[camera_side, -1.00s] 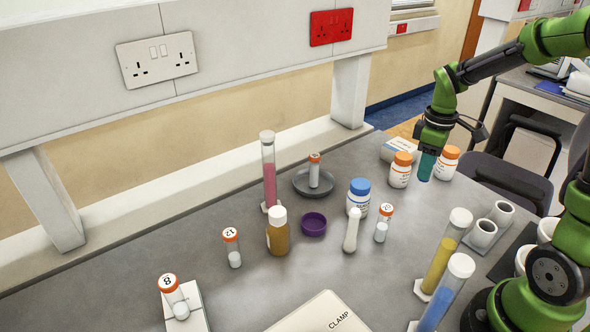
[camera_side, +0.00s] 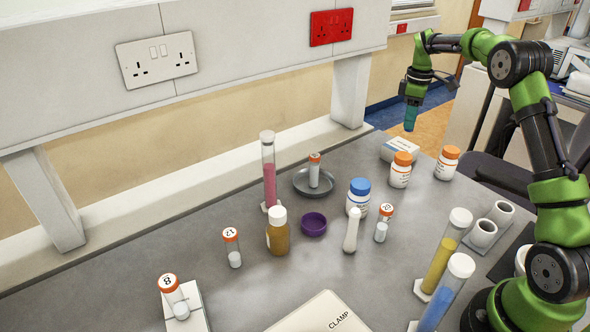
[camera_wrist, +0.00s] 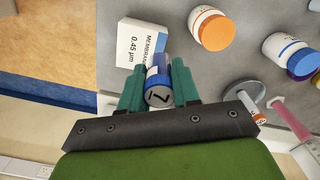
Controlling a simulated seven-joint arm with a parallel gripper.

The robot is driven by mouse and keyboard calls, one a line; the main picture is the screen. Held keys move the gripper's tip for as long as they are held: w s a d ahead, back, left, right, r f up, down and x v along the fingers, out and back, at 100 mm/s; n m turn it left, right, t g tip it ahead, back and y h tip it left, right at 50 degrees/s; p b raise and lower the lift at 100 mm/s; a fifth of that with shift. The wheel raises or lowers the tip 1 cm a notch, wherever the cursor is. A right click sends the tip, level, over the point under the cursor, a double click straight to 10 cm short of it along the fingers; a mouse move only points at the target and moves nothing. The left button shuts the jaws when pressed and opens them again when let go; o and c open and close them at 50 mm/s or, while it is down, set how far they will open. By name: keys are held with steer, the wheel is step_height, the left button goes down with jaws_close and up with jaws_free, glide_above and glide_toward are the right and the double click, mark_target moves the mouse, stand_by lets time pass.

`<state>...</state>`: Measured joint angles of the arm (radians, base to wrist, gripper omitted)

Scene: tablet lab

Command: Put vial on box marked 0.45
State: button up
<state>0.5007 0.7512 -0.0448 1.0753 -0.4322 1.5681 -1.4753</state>
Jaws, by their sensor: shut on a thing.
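My gripper (camera_wrist: 158,88) is shut on a vial (camera_wrist: 158,78) with a blue rim and a white numbered top, seen end-on in the wrist view. In the side view my gripper (camera_side: 411,118) is raised above and slightly beyond the box; the vial cannot be made out there. The white box marked 0.45 µm (camera_wrist: 142,42) lies on the bench right by the gripper in the wrist view, apart from the vial as far as I can tell. It also shows at the bench's far end in the side view (camera_side: 400,148). Its top looks bare.
Two white bottles with orange caps (camera_side: 400,171) (camera_side: 446,164) stand near the box. A blue-capped bottle (camera_side: 358,198), a grey dish holding a vial (camera_side: 300,186) and a pink tube (camera_side: 269,172) stand nearer the middle. The bench's edge (camera_wrist: 60,88) runs close to the box.

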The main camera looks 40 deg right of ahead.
step_height(320, 180, down, 7)
steer(key=shift+f, duration=0.2)
steer(key=shift+f, duration=0.15)
steer(key=o, duration=1)
